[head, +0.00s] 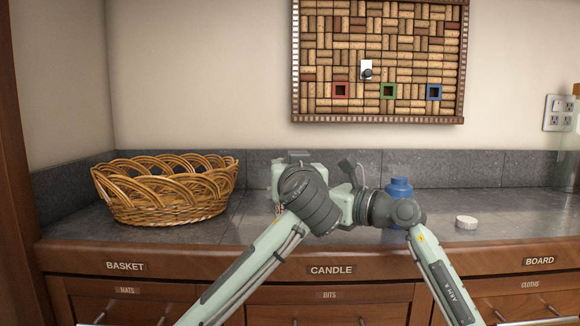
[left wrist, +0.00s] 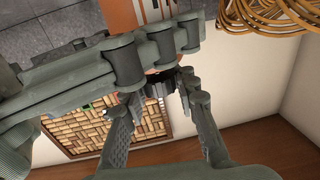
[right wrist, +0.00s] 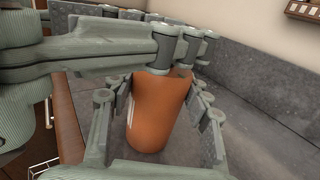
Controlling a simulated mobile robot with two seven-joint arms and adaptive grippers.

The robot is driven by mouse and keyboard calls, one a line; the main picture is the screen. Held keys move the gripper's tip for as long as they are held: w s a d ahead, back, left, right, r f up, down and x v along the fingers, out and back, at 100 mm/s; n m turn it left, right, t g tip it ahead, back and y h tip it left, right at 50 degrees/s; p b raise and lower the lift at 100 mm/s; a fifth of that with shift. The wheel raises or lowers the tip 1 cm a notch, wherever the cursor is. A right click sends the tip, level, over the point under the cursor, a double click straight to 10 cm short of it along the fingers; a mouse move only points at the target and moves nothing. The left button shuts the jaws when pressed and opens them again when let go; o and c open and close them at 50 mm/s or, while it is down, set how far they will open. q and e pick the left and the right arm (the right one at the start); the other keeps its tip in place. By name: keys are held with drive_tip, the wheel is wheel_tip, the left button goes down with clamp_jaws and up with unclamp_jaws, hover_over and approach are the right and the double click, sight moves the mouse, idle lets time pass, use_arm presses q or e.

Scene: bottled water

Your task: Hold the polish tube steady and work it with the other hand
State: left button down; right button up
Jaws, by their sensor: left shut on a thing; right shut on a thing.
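The polish tube is an orange body (right wrist: 158,115), standing between the fingers of my right gripper (right wrist: 157,100) in the right wrist view. That gripper is shut on the body. In the left wrist view an orange part with white markings (left wrist: 153,13) shows at the top, partly covered by gripper links. My left gripper (left wrist: 166,84) is shut around a dark, ridged end of the tube (left wrist: 158,82), which looks like its cap. In the head view my wrists hide the tube and the fingertips almost entirely.
A wicker basket (head: 165,195) stands on the grey counter at the left. A blue bottle (head: 399,186) stands behind my right wrist. A white disc (head: 466,222) lies farther right. A cork board (head: 380,60) hangs on the wall. The counter's right side is mostly clear.

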use_arm(q)
drive_tip(key=c, duration=1.1)
unclamp_jaws()
drive_tip(key=shift+c, duration=0.2)
drive_tip(key=s+d, duration=0.1)
drive_tip(key=s, duration=1.1)
drive_tip(key=shift+d+r, duration=0.1)
drive_tip(key=shift+d, duration=0.05)
